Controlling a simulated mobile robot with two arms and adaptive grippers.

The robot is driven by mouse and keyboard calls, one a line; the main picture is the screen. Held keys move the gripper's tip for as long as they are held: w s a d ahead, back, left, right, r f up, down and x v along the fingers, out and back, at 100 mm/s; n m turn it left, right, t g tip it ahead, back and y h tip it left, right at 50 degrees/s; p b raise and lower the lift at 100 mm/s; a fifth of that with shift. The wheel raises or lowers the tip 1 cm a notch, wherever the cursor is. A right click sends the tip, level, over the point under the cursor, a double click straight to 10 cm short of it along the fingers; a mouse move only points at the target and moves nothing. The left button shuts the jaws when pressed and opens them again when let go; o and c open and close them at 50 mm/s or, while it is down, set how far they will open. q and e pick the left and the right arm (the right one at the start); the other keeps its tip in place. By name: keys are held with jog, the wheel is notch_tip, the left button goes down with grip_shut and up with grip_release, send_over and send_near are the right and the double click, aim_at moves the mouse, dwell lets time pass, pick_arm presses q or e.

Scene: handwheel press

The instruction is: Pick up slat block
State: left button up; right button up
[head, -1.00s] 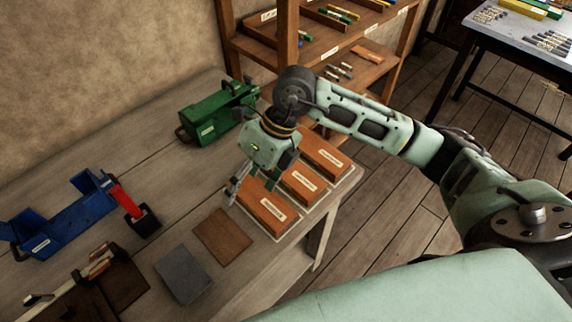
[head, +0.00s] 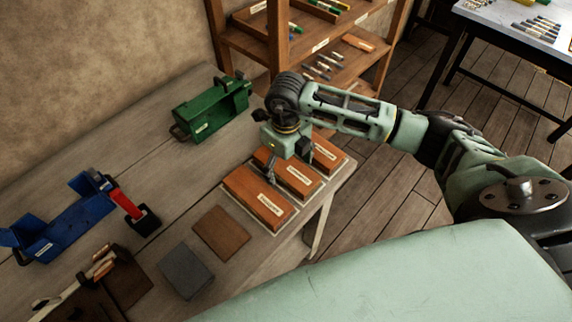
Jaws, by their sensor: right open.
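Three reddish-brown labelled wooden blocks lie side by side on a pale board (head: 283,231) near the table's right end: a near-left block (head: 250,190), a middle block (head: 303,184) and a far-right block (head: 330,158). The label print is too small to read, so I cannot tell which is the slat block. My right gripper (head: 289,169) points down, open and empty, over the middle block. Its fingers and body hide part of the middle and far-right blocks. Whether its fingertips touch a block cannot be told. My left gripper is not in view.
A green toolbox-like holder (head: 212,112) stands at the back. A blue holder (head: 65,222) with a red handle (head: 126,204) is at left. A brown plate (head: 221,233) and a grey plate (head: 186,271) lie in front. A wooden shelf (head: 278,40) stands behind.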

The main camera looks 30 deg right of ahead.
jog(key=shift+c, duration=0.4)
jog(key=c, duration=1.3)
jog(key=shift+c, duration=0.4)
